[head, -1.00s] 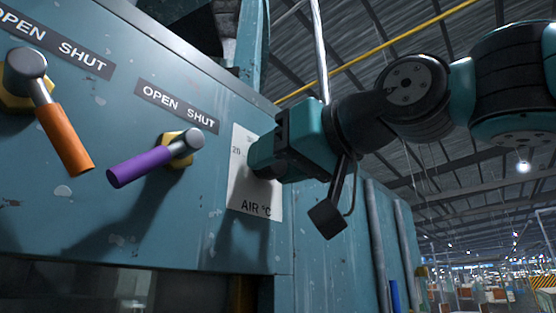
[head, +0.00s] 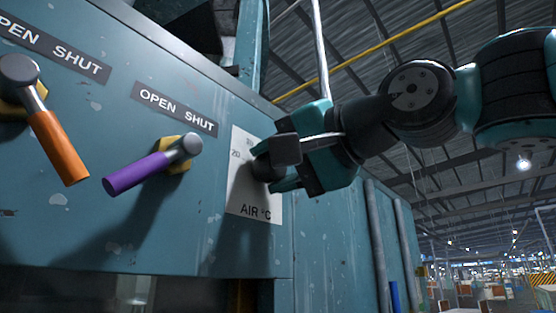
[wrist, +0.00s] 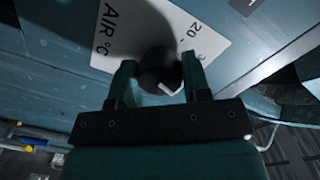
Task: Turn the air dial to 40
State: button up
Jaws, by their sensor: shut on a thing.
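The air dial is a dark round knob on a white scale plate marked "AIR °C" (head: 254,211), on the teal cabinet front. In the head view the knob (head: 264,170) is partly covered by my gripper (head: 272,168). In the wrist view the dial (wrist: 160,68) sits between the two fingers of my gripper (wrist: 158,80), which are shut on it. A pale pointer mark shows on the knob, toward the lower right in the wrist view. The number 20 is readable on the plate; another number is partly hidden, and I cannot read 40.
Left of the dial on the teal cabinet (head: 130,235) are a purple-handled lever (head: 140,173) and an orange-handled lever (head: 58,146), each under an OPEN SHUT label. A grey vertical pipe (head: 380,240) stands to the right. Open air lies right of the cabinet.

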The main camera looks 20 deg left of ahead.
jog(key=shift+f+m, duration=0.15)
jog(key=shift+m, duration=0.25)
jog(key=o, duration=0.9)
jog(key=shift+a, duration=0.1)
jog(key=shift+o, duration=0.2)
jog(key=shift+d, duration=0.2)
jog(key=b+v, duration=0.4)
jog(key=v, duration=1.3)
jog(key=shift+r+b, duration=0.2)
jog(key=shift+b, duration=0.1)
